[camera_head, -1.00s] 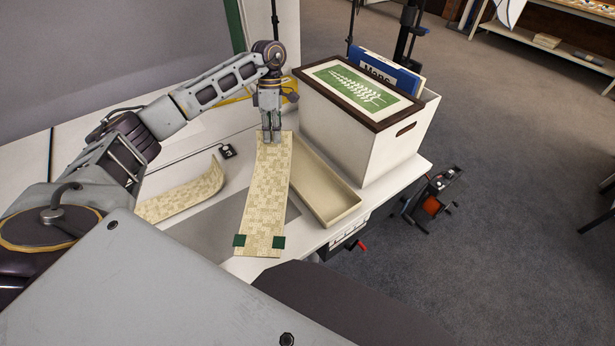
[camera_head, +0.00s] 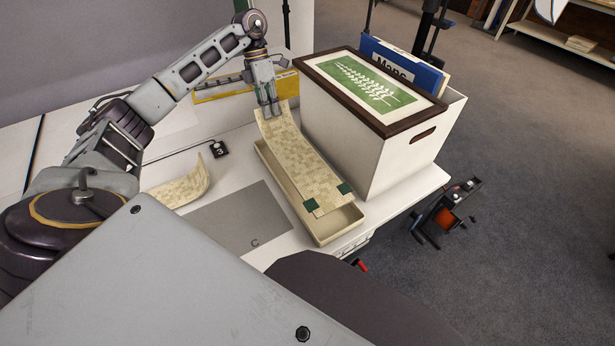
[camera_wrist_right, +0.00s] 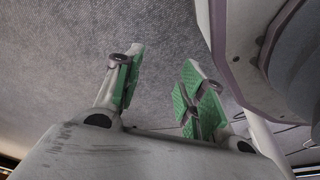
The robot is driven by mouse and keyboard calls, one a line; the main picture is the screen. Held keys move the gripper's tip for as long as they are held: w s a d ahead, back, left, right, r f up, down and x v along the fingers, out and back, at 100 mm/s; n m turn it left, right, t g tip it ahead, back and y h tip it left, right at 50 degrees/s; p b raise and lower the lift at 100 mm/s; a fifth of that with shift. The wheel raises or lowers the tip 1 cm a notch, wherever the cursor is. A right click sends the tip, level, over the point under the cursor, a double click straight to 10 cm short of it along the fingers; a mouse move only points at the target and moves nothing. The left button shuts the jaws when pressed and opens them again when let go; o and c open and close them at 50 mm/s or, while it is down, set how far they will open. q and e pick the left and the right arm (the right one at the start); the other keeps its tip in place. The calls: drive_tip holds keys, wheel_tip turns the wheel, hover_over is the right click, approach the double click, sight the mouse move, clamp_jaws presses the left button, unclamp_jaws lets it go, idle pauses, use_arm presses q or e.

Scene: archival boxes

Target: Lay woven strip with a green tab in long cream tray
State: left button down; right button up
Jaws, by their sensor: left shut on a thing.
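My left gripper (camera_head: 270,108) is shut on the far end of the woven strip (camera_head: 297,155), a cream patterned band with dark green tabs (camera_head: 310,205) at its near corners. The strip slopes down toward me over the long cream tray (camera_head: 345,224). Its tabbed end is over the tray's near part; whether it touches the tray floor I cannot tell. The strip hides much of the tray's inside. My right gripper (camera_wrist_right: 160,95) shows only in the right wrist view, its green-padded fingers apart with nothing between them.
A second woven strip (camera_head: 182,188), curled up at one end, lies left of a grey mat (camera_head: 235,225) marked C. A white box (camera_head: 385,160) with a dark-rimmed lid stands just right of the tray. A small black tag (camera_head: 219,149) and a yellow item (camera_head: 222,88) lie behind.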

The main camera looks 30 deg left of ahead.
sight(273, 122)
use_arm(q)
drive_tip(key=shift+w+a, duration=0.15)
drive_tip(key=shift+w, duration=0.3)
use_arm(e)
drive_tip(key=shift+w, duration=0.5)
use_arm(q)
wheel_tip(273, 122, down, 6)
drive_tip(key=shift+r+b, duration=0.1)
drive_tip(key=shift+b, duration=0.35)
drive_tip(key=shift+f, duration=0.2)
use_arm(e)
drive_tip(key=shift+w+a+r, duration=0.3)
drive_tip(key=shift+r, duration=0.2)
drive_tip(key=shift+w+a+r, duration=0.25)
drive_tip(key=shift+r, duration=0.2)
drive_tip(key=shift+f, duration=0.1)
